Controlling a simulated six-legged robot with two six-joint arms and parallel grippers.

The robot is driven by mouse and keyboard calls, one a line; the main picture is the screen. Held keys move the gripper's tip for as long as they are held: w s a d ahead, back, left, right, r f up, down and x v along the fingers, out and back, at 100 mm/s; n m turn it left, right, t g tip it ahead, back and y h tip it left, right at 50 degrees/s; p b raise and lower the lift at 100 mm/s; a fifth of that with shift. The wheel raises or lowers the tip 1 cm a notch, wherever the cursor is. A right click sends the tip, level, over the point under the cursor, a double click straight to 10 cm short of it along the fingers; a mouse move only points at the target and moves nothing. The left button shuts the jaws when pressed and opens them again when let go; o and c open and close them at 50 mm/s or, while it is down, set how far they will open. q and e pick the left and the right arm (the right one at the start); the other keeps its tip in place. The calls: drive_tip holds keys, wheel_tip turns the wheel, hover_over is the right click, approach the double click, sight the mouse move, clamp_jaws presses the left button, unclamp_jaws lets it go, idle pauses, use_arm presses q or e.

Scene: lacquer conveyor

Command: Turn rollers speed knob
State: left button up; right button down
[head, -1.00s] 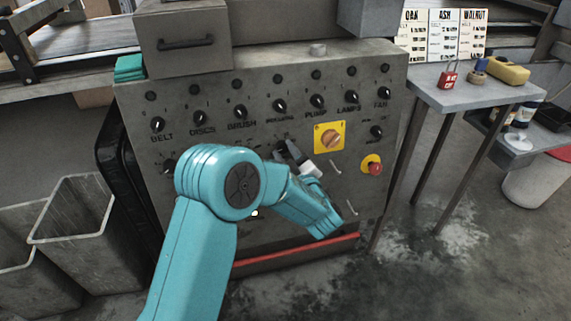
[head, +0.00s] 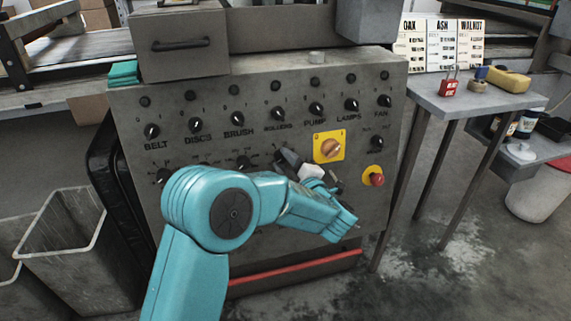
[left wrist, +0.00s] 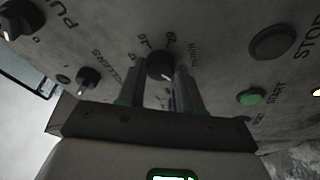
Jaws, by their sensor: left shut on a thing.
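The grey control panel (head: 215,108) fills the middle of the head view. My left gripper (head: 282,154) reaches its lower row, under the ROLLERS label. In the left wrist view, the dark round rollers speed knob (left wrist: 160,66) sits between the two fingertips of my left gripper (left wrist: 163,78). The fingers are shut on it. Scale marks 10 and 18 and a m/min label stand around the knob, and its white pointer mark faces the lower right. In the head view my gripper mostly hides this knob. My right gripper is not in view.
The small ROLLERS switch (left wrist: 88,78) is close by on the left in the wrist view. A green START button (left wrist: 250,97) and dark STOP button (left wrist: 272,42) are on the right. A yellow-plated rotary switch (head: 330,147) and red button (head: 376,180) are right of my gripper.

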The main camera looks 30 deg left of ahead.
use_arm(q)
drive_tip(key=o, duration=1)
drive_tip(key=shift+o, duration=0.2)
drive_tip(key=shift+d, duration=0.1)
drive_tip(key=p+v, duration=0.3)
drive_tip(key=v, duration=1.3)
drive_tip(key=shift+p, duration=0.3)
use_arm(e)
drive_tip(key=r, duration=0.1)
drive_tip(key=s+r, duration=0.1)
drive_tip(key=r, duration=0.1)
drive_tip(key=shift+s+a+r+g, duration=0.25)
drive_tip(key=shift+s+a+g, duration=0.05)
use_arm(q)
drive_tip(key=shift+s+f, duration=0.1)
